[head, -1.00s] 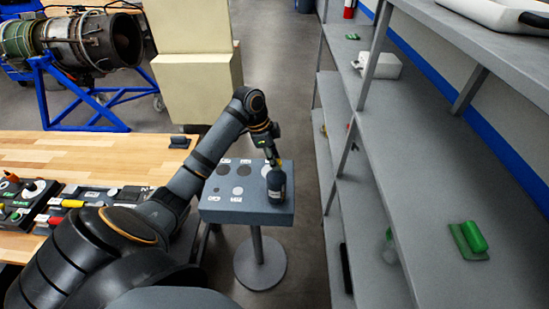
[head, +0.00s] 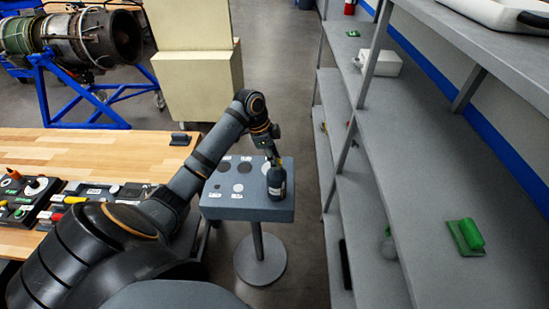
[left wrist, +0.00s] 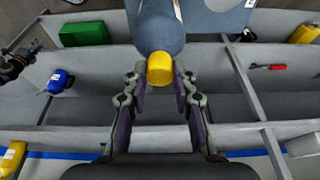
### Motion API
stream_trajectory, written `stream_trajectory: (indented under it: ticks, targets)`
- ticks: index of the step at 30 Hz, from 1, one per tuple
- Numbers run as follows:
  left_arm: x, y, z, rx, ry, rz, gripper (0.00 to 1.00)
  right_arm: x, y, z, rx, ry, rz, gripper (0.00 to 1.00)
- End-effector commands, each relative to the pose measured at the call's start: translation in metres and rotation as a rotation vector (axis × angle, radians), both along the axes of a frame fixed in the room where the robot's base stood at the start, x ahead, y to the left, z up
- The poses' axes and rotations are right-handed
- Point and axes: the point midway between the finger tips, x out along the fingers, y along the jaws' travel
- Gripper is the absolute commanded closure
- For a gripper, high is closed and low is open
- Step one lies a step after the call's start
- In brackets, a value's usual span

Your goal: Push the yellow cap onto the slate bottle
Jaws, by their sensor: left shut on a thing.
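The slate bottle (head: 276,183) stands upright on a small grey pedestal table (head: 215,208). In the left wrist view, the bottle (left wrist: 158,25) shows at the top, with the yellow cap (left wrist: 159,69) at its neck end. My left gripper (left wrist: 160,74) has its two fingers on either side of the cap and is shut on it. In the head view, my left gripper (head: 272,154) is directly above the bottle and the cap is mostly hidden. I cannot tell how far the cap sits on the neck. My right gripper is not in view.
A grey shelf rack (head: 400,150) stands close to the right of the pedestal, holding a green item (head: 467,238) and a white box (head: 383,64). A wooden workbench (head: 80,150) with several parts is at the left. The pedestal top has dark and light round marks.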

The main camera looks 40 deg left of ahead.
Motion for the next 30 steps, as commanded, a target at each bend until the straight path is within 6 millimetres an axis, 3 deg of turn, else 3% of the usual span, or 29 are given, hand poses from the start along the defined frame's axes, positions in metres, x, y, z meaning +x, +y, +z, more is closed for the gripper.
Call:
stream_trajectory:
  ticks: [12, 13, 18, 24, 27, 30]
  targets:
    - [-0.0043, 0.0, -0.0118, -0.004, 0.021, 0.003, 1.0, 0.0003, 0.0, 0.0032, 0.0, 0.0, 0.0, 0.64]
    - [-0.0043, 0.0001, -0.0119, -0.004, 0.021, 0.003, 0.69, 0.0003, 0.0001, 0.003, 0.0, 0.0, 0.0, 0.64]
    - [-0.0031, -0.0001, -0.0096, -0.002, 0.015, 0.002, 0.47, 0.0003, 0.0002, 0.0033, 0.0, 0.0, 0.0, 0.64]
    - [-0.0022, 0.0, -0.0076, -0.002, 0.01, 0.001, 0.47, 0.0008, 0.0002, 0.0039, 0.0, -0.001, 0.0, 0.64]
    - [-0.0019, 0.0001, -0.007, -0.001, 0.01, 0.001, 0.39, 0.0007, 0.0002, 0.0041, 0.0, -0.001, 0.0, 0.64]
    - [-0.0017, 0.0, -0.0067, -0.002, 0.008, 0.002, 0.39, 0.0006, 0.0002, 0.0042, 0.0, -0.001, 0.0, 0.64]
